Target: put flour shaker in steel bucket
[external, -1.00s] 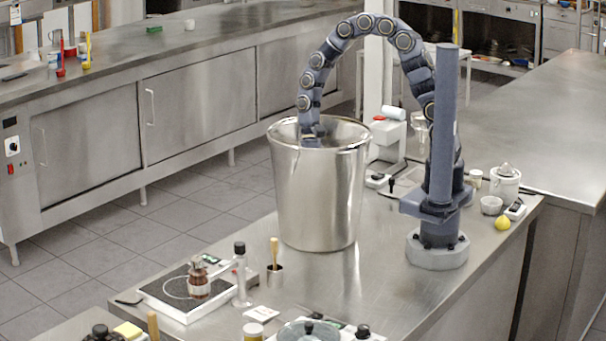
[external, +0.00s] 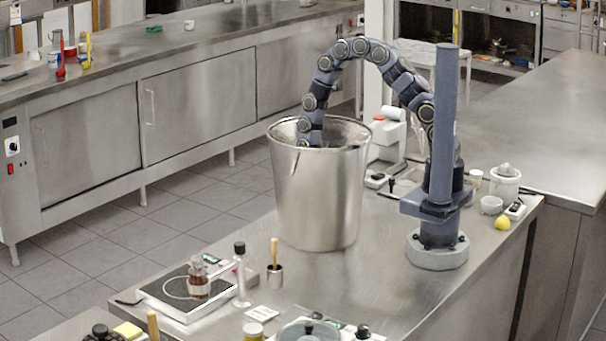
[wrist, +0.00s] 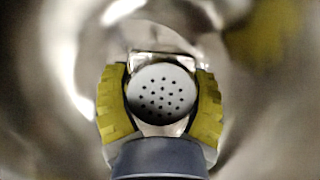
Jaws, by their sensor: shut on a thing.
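The steel bucket (external: 322,200) stands upright on the steel counter in the external view, left of my arm's base. My arm reaches over its rim and down inside, so my gripper is hidden there. In the wrist view my gripper (wrist: 161,100) is shut on the flour shaker (wrist: 160,92), with a yellow ribbed finger on each side. The shaker's round pale top with several dark holes faces the camera. Blurred shiny metal walls surround it. I cannot tell whether the shaker touches the bucket's bottom.
A scale (external: 185,292) with a brown bottle, a small cup with a wooden-handled tool (external: 274,262) and a glass lid (external: 308,332) stand in front of the bucket. A yellow lemon (external: 502,223) and white bowls are at right. Bare counter lies right of the bucket.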

